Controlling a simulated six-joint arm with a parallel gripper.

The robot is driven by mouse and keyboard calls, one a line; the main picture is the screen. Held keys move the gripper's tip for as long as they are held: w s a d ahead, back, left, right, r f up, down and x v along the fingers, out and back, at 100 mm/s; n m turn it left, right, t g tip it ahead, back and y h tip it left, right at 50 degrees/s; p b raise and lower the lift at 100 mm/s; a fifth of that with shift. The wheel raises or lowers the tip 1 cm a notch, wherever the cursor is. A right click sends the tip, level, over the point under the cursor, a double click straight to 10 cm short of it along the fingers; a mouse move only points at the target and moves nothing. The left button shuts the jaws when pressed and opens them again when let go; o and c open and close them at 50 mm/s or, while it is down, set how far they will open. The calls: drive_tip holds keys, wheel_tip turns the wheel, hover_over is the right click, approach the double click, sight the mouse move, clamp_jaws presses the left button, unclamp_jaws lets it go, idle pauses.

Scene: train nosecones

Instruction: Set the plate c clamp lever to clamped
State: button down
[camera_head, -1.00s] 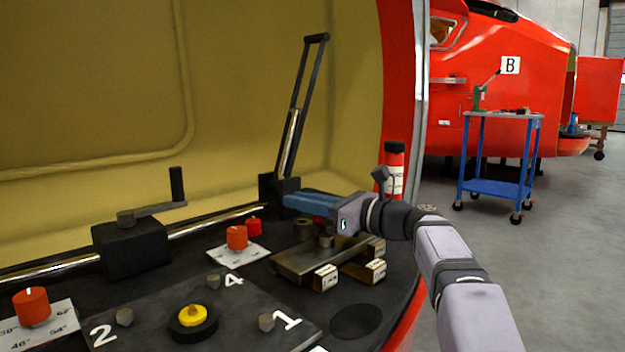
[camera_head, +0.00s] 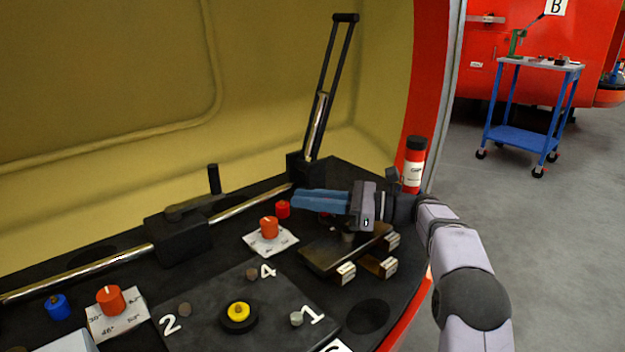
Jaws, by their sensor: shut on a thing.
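My gripper (camera_head: 297,199), with long blue fingers pointing left, is above the right part of the black console (camera_head: 367,317). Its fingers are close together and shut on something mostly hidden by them. A small red bit (camera_head: 326,213) shows just below the fingers; I cannot tell whether it is part of the clamp lever. Below my gripper is a dark metal plate (camera_head: 322,258) with a short post (camera_head: 348,239) and light labelled end blocks (camera_head: 345,273). No lever marked as plate c's can be made out, so its setting cannot be told.
A tall black lever (camera_head: 330,80) stands behind my gripper. An orange knob (camera_head: 268,228) and a red knob (camera_head: 283,209) are at its left. A fire extinguisher (camera_head: 414,163) stands behind my arm. A blue cart (camera_head: 527,138) is farther off.

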drive_tip(key=shift+s+a+f, duration=0.2)
drive_tip(key=shift+s+a, duration=0.05)
drive_tip(key=shift+s, duration=0.15)
drive_tip(key=shift+s+f, duration=0.1)
drive_tip(key=shift+f, duration=0.05)
drive_tip(key=c, duration=1.6)
unclamp_jaws()
drive_tip(key=shift+s+r, duration=0.1)
drive_tip(key=shift+r, duration=0.1)
drive_tip(key=shift+c, duration=0.2)
drive_tip(key=shift+r+p, duration=0.1)
drive_tip(key=shift+p, duration=0.2)
drive_tip(key=shift+d, duration=0.55)
drive_tip(key=shift+s+d+p, duration=0.2)
drive_tip(key=shift+d+p, duration=0.4)
drive_tip(key=shift+d, duration=0.95)
drive_tip(key=shift+s+d+p, duration=0.15)
drive_tip(key=shift+d+p, duration=0.45)
drive_tip(key=shift+d, duration=0.95)
